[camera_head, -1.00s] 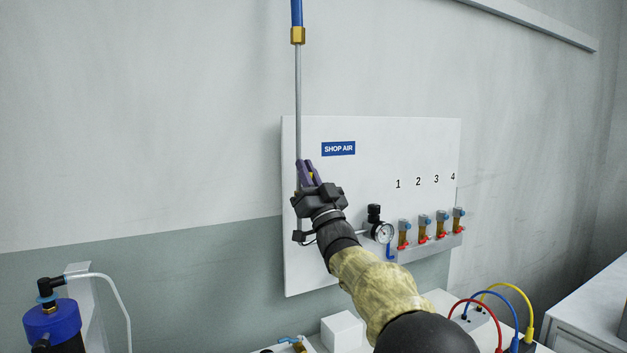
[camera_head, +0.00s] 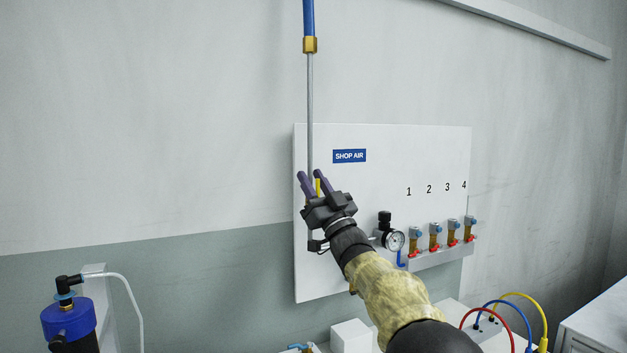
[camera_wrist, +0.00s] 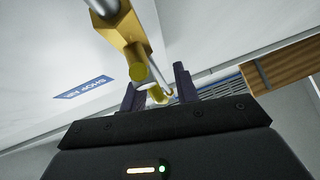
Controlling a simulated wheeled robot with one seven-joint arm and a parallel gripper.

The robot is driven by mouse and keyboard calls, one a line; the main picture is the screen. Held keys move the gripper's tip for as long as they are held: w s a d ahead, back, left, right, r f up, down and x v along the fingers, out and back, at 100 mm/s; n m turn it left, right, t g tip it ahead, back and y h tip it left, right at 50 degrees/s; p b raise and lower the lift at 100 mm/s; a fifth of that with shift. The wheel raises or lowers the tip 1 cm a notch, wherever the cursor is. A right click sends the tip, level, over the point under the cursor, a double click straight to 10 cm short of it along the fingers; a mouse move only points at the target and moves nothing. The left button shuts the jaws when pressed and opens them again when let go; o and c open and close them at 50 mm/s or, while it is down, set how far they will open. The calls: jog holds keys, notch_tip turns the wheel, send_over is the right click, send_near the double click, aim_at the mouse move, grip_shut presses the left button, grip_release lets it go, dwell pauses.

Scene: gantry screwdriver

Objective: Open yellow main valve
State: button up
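The yellow main valve is on the left of the white panel, on the vertical grey pipe, and mostly hidden behind my gripper in the head view. A narrow yellow part, likely its handle (camera_head: 318,187), shows between my fingers. In the wrist view the gold valve body (camera_wrist: 122,28) is at the top, with a yellow rounded part (camera_wrist: 137,72) below it. My gripper (camera_head: 311,177) is open, its two dark purple fingers apart and pointing up. In the wrist view the fingers (camera_wrist: 157,88) stand either side of a yellow end piece; I cannot tell whether they touch it.
The panel (camera_head: 400,150) carries a SHOP AIR label (camera_head: 349,156), a pressure gauge (camera_head: 395,240) to the right of my gripper and several small numbered valves (camera_head: 436,236). A blue-topped canister (camera_head: 68,318) stands at lower left. The wall left of the panel is clear.

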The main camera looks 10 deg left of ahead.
jog(key=shift+s+r, duration=0.15)
jog(key=shift+r, duration=0.1)
jog(key=shift+s+d+f, duration=0.15)
jog(key=shift+d, duration=0.05)
jog(key=b+v, duration=0.2)
jog(key=v, duration=1.5)
jog(key=shift+w+a+f, duration=0.1)
jog(key=shift+w+f, duration=0.05)
jog(key=shift+w, duration=0.15)
